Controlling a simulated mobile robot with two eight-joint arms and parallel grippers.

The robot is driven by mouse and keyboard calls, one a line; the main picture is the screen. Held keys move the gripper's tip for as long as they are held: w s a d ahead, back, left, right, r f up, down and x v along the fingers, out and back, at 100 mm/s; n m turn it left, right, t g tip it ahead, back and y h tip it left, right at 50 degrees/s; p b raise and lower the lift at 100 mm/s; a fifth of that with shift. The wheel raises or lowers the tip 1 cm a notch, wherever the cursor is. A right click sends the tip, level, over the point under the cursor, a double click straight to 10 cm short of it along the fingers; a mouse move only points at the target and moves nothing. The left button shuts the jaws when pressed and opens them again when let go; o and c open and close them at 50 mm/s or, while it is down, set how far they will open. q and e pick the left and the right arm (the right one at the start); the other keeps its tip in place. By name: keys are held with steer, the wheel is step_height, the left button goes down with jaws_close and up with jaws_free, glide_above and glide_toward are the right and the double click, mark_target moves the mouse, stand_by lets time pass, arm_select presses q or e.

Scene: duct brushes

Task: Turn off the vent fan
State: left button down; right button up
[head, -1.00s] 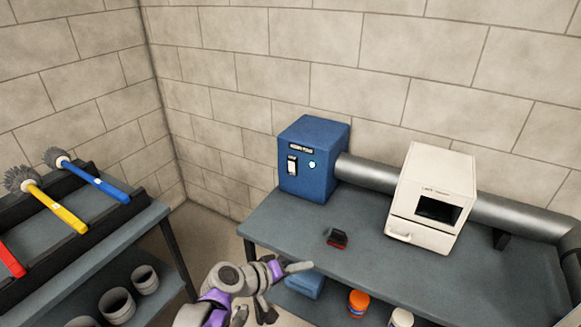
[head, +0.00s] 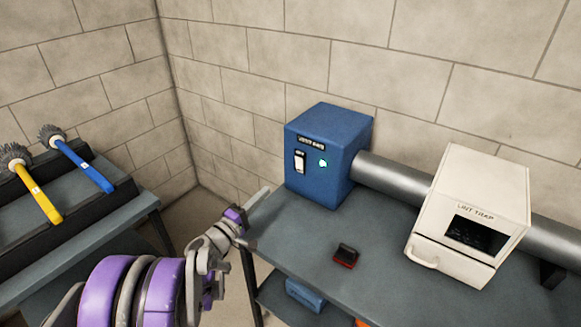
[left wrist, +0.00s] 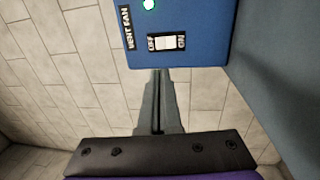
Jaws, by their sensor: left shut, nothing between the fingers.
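The vent fan is a blue box (head: 325,165) on the grey table, with a white rocker switch (head: 299,161) and a lit green-white light (head: 323,163) on its front. In the left wrist view the box (left wrist: 205,20) appears turned sideways, with the switch (left wrist: 166,42) between the words OFF and ON. I cannot tell which side of the rocker is pressed. My left gripper (head: 262,196) is shut and empty, to the lower left of the box and apart from it. Its closed fingers (left wrist: 158,95) point toward the switch face in the wrist view. My right gripper is not in view.
A metal duct (head: 395,182) joins the box to a white lint trap (head: 475,215). A small red and black object (head: 346,256) lies on the table (head: 300,235). Yellow (head: 38,195) and blue (head: 85,165) brushes rest on a rack at left.

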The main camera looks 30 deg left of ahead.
mark_target(297, 159)
arm_select(q)
steer(key=w, duration=0.4)
steer(key=w+r, duration=0.1)
steer(key=w, duration=0.4)
steer(key=w+d, duration=0.1)
steer(key=w, duration=0.4)
steer(key=shift+r, duration=0.3)
steer(key=shift+w+d+r, duration=0.1)
steer(key=shift+w+r, duration=0.1)
steer(key=shift+s, duration=0.1)
